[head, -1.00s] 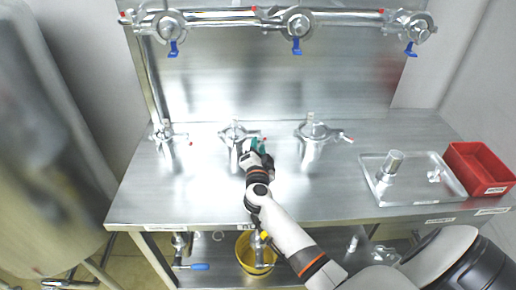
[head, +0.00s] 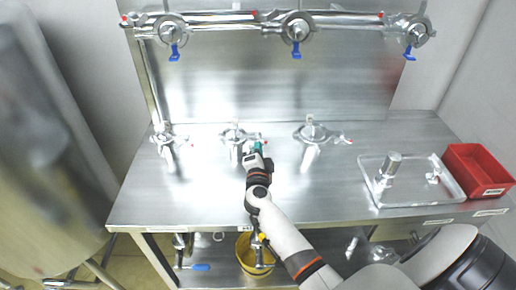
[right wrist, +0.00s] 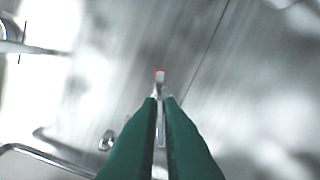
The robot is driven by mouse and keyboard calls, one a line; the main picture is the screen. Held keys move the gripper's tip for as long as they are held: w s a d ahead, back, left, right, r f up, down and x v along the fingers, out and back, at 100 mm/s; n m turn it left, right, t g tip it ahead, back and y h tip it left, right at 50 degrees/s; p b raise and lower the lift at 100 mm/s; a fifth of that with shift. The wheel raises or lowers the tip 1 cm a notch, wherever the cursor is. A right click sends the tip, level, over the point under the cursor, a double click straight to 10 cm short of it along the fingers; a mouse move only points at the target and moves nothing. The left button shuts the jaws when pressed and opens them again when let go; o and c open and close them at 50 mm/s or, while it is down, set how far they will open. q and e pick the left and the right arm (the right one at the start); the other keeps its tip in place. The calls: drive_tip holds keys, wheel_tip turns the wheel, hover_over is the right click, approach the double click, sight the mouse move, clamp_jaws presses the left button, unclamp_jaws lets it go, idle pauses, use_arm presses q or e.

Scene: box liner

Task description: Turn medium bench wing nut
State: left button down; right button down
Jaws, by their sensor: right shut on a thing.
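Three metal clamps stand in a row on the steel bench. The middle one is the medium bench clamp (head: 233,133), with its wing nut (head: 262,141) on its right side. My right gripper (head: 257,148) is at that nut, reaching in from the front. In the right wrist view the green fingers of my right gripper (right wrist: 159,98) are close together on the wing nut (right wrist: 160,83), which shows a red tip beyond the fingertips. The arm hides part of the clamp's front. My left gripper is not in view.
The left clamp (head: 163,136) and right clamp (head: 313,132) stand on either side. A clear tray (head: 412,201) with metal parts and a red bin (head: 480,169) are at the right. A pipe with blue-handled valves (head: 297,50) runs above. A yellow bucket (head: 245,250) is below the bench.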

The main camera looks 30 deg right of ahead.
drive_tip(key=shift+m+p, duration=0.3)
drive_tip(key=shift+m, duration=1.8)
drive_tip(key=shift+f, duration=0.1)
drive_tip(key=c, duration=1.6)
unclamp_jaws()
drive_tip(key=shift+s, duration=0.1)
drive_tip(key=b+v, duration=0.1)
drive_tip(key=v, duration=1)
drive_tip(key=shift+a, duration=0.1)
drive_tip(key=shift+s+a, duration=0.3)
drive_tip(key=shift+s, duration=0.05)
